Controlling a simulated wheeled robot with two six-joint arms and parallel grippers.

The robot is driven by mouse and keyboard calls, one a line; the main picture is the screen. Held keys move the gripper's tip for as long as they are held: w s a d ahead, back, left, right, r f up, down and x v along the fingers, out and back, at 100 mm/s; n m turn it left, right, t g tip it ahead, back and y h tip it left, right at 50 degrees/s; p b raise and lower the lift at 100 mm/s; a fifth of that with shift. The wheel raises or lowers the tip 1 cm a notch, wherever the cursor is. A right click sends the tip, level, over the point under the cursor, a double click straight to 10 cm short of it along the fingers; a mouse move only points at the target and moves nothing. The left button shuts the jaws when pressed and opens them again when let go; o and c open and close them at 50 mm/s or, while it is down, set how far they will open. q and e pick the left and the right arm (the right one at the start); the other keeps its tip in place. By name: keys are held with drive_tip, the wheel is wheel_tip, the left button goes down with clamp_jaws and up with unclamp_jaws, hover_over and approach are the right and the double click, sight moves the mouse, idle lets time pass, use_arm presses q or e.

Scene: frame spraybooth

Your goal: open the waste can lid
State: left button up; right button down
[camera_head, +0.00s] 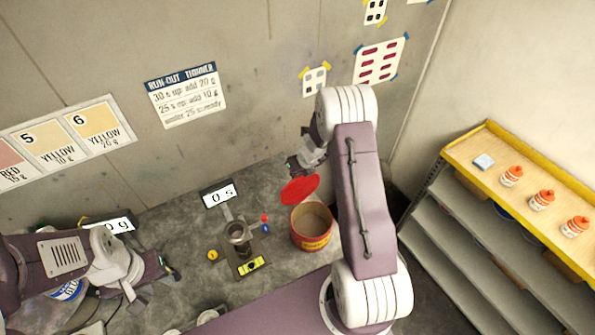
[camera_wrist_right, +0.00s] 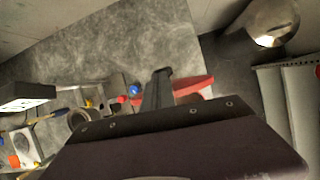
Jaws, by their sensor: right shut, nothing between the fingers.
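The waste can (camera_head: 312,240) is a red can with a yellow band, standing on the grey bench. Its mouth is uncovered and the pale inside shows. The red lid (camera_head: 299,189) stands raised and tilted at the can's back-left rim. My right gripper (camera_head: 294,164) is shut and empty just behind and above the lid; I cannot tell whether they touch. In the right wrist view the shut fingers (camera_wrist_right: 158,88) are beside the red lid (camera_wrist_right: 195,86), which is partly hidden by the gripper body. My left gripper (camera_head: 154,286) is open and empty at the lower left.
A dark cup on a stand (camera_head: 238,235) sits left of the can, with a display (camera_head: 218,193) behind it. Small red and blue items (camera_head: 265,222) lie between. A shelf (camera_head: 500,190) with orange-capped bottles stands at right.

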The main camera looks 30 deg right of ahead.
drive_tip(key=shift+s+f, duration=0.1)
drive_tip(key=shift+s, duration=0.05)
drive_tip(key=v, duration=0.9)
drive_tip(key=s+a+f+n+b, duration=0.3)
drive_tip(key=a+f+n+b, duration=0.25)
drive_tip(key=f+b, duration=0.4)
drive_tip(key=s+a+f+n+b, duration=0.3)
drive_tip(key=a+f+n+b, duration=0.3)
drive_tip(key=b, duration=0.7)
drive_tip(key=s+f+n+g+b, duration=0.3)
drive_tip(key=s+f+n, duration=0.4)
drive_tip(key=s+n, duration=0.6)
drive_tip(key=n, duration=1.1)
drive_tip(key=shift+d+g+h, duration=0.2)
drive_tip(key=shift+g+h, duration=0.1)
